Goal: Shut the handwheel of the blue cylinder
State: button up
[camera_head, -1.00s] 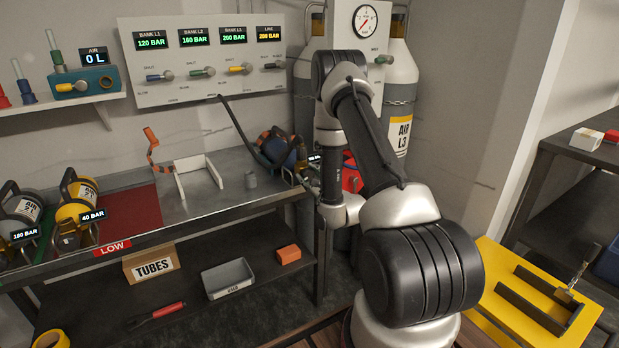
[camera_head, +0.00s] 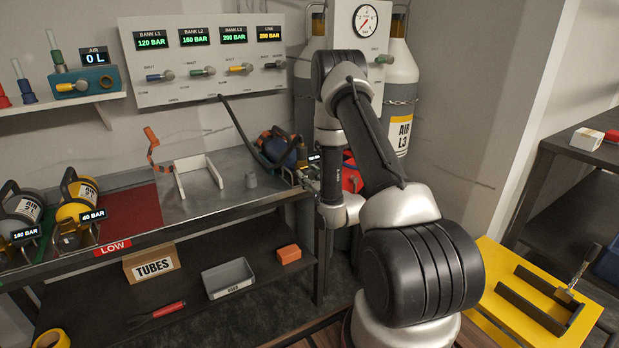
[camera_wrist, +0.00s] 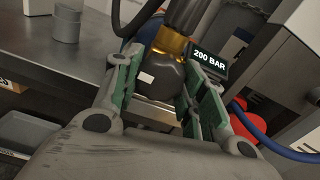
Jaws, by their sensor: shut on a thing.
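The blue cylinder (camera_head: 291,153) lies at the right end of the metal bench in the head view, partly hidden by its orange strap and black hose. In the wrist view its dark handwheel (camera_wrist: 166,82), with a white mark on it, sits beside a brass neck (camera_wrist: 170,41). My gripper (camera_wrist: 158,76) is shut on this handwheel, one green-padded finger on each side. A small display (camera_wrist: 209,60) beside it reads 200 BAR. In the head view my gripper is small and mostly unclear near the bench's right end.
A grey cup (camera_head: 251,180) and a white stand (camera_head: 198,176) are on the bench left of the blue cylinder. Yellow (camera_head: 76,208) and grey (camera_head: 22,214) cylinders lie farther left. A red object (camera_head: 351,173) is behind my arm. A blue hose (camera_wrist: 270,143) runs at right in the wrist view.

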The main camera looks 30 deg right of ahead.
jog(key=shift+f, duration=0.1)
jog(key=o, duration=1)
jog(key=shift+o, duration=0.2)
jog(key=shift+s, duration=0.15)
jog(key=s, duration=1.1)
jog(key=shift+s+d, duration=0.2)
jog(key=shift+s, duration=0.2)
